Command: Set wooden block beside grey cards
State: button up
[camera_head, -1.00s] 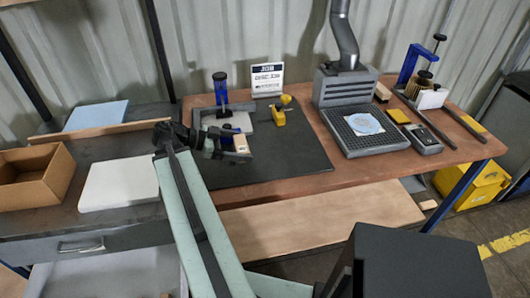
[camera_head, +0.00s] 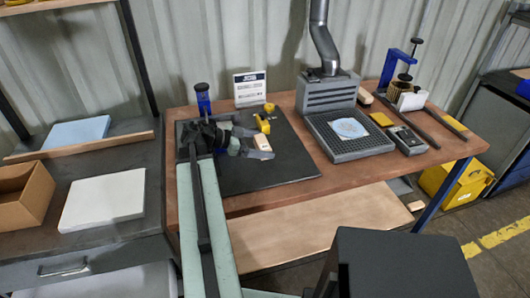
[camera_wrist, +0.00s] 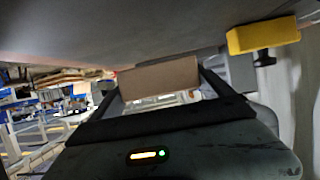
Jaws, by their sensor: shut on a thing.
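A small pale wooden block (camera_head: 261,141) is held between the jaws of my gripper (camera_head: 254,146), over the dark mat on the bench. In the wrist view the block (camera_wrist: 160,77) spans the space between the two fingers of my gripper (camera_wrist: 162,88), close to the dark surface. I cannot clearly make out the grey cards. In the wrist view a grey shape (camera_wrist: 241,73) shows partly behind the right finger, but I cannot tell what it is.
A yellow tool (camera_head: 263,122) stands just behind the block and also shows in the wrist view (camera_wrist: 263,36). A blue clamp (camera_head: 203,98) and a white sign (camera_head: 250,88) are behind my arm. The dark mat (camera_head: 280,165) is bare at its front right.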

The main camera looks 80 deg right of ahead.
jog(key=shift+s+d+f+b, duration=0.15)
jog(key=shift+f+b, duration=0.55)
jog(key=shift+s+d+f+b, duration=0.1)
jog(key=shift+s+f+b, duration=0.05)
jog(key=shift+f+b, duration=0.5)
jog(key=shift+s+d+f+b, duration=0.15)
jog(key=shift+f+b, duration=0.55)
jog(key=o, duration=1.3)
jog(key=shift+r+p, duration=0.3)
jog(key=shift+p, duration=0.05)
jog(key=p+v, duration=0.4)
jog(key=v, duration=0.8)
jog(key=shift+r, duration=0.1)
